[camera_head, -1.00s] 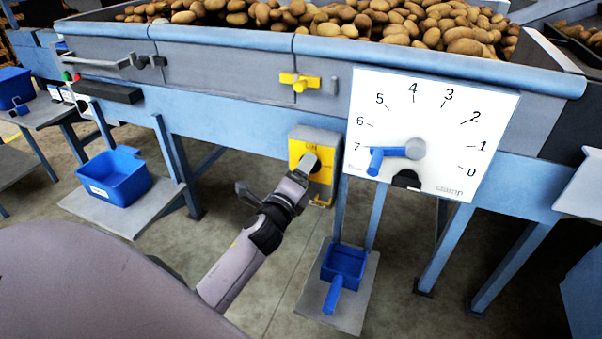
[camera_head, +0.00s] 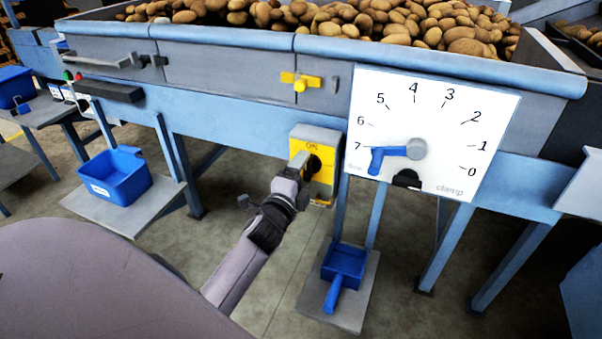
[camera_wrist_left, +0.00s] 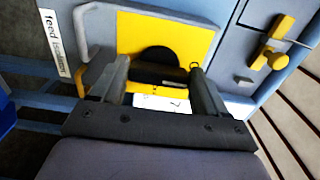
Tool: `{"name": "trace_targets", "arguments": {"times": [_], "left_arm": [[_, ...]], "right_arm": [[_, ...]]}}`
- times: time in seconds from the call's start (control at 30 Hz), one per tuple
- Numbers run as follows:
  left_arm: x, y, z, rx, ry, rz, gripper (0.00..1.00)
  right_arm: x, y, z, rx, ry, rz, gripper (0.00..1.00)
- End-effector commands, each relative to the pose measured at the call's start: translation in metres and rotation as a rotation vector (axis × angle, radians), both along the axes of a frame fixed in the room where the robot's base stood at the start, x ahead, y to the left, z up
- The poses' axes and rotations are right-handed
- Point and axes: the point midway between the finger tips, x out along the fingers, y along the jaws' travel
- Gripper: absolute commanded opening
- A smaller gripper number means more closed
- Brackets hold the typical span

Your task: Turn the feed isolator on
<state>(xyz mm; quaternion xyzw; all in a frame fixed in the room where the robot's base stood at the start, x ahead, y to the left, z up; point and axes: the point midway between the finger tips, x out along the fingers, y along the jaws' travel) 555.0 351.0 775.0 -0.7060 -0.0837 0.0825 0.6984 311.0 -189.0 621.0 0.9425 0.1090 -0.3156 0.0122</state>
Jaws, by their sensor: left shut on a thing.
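The feed isolator is a grey box (camera_head: 328,133) with a yellow front plate (camera_head: 325,173), mounted under the hopper's blue beam. The plate also shows in the left wrist view (camera_wrist_left: 190,38). A round black knob (camera_head: 314,163) sits on the plate, with a dark handle bar across it (camera_wrist_left: 160,76) in the wrist view. My left gripper (camera_head: 301,160) is at the plate, shut on this handle, with a finger at each end of it. The fingers partly hide the knob and the plate's lettering. A "feed isolator" label (camera_wrist_left: 54,44) is beside the box. My right gripper is out of view.
A white dial (camera_head: 450,125) with a blue pointer (camera_head: 388,157) hangs just right of the box. A yellow latch (camera_head: 300,81) is above. A blue scoop (camera_head: 344,264) rests on a low shelf below. A blue bin (camera_head: 115,177) stands left.

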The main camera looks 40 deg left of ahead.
Motion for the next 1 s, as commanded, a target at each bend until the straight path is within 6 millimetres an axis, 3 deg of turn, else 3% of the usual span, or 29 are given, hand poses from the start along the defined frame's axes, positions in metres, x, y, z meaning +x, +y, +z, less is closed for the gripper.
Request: {"name": "trace_targets", "arguments": {"times": [0.23, 0.27, 0.33, 0.67, 1.0], "left_arm": [[0.0, -0.001, -0.001, -0.013, 0.001, 0.0, 0.44], [0.0, -0.001, -0.001, -0.013, 0.001, 0.0, 0.78], [0.0, -0.001, -0.001, -0.011, 0.0, 0.0, 1.0], [-0.004, -0.001, -0.001, -0.006, 0.001, 0.0, 1.0], [-0.047, -0.011, -0.001, -0.009, 0.002, 0.001, 1.0]], "right_arm": [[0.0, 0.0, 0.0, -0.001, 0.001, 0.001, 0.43], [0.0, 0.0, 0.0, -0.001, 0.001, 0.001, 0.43], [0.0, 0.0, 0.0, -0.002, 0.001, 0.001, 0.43], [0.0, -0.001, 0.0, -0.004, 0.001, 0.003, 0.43], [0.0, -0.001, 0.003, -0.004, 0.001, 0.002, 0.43]]}}
